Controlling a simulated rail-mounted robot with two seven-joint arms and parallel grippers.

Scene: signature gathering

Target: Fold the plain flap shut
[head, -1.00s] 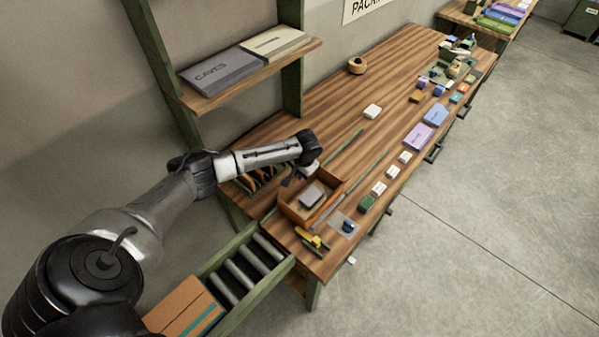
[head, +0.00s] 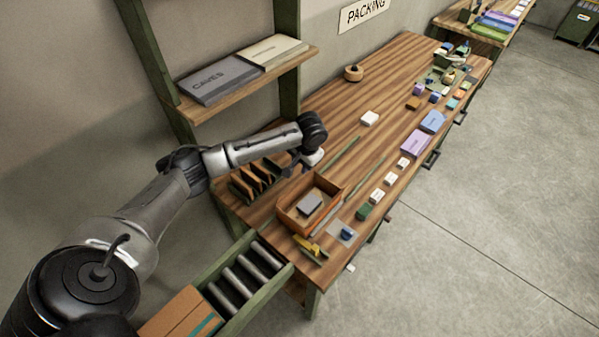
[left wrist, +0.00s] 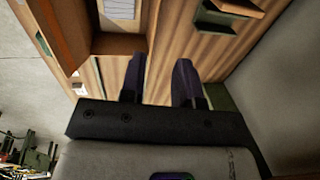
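My left gripper (head: 304,167) is above the bench just behind the box. In the left wrist view, its two dark fingers (left wrist: 160,80) are apart with only bench between them. My right gripper is in neither view.
A rack of brown dividers (head: 243,188) stands left of the box. A yellow-handled tool (head: 310,247) and a grey pad (head: 341,233) lie in front. Small boxes line the right edge. A roller conveyor (head: 248,274) holds a carton (head: 180,316). Mid-bench is mostly clear.

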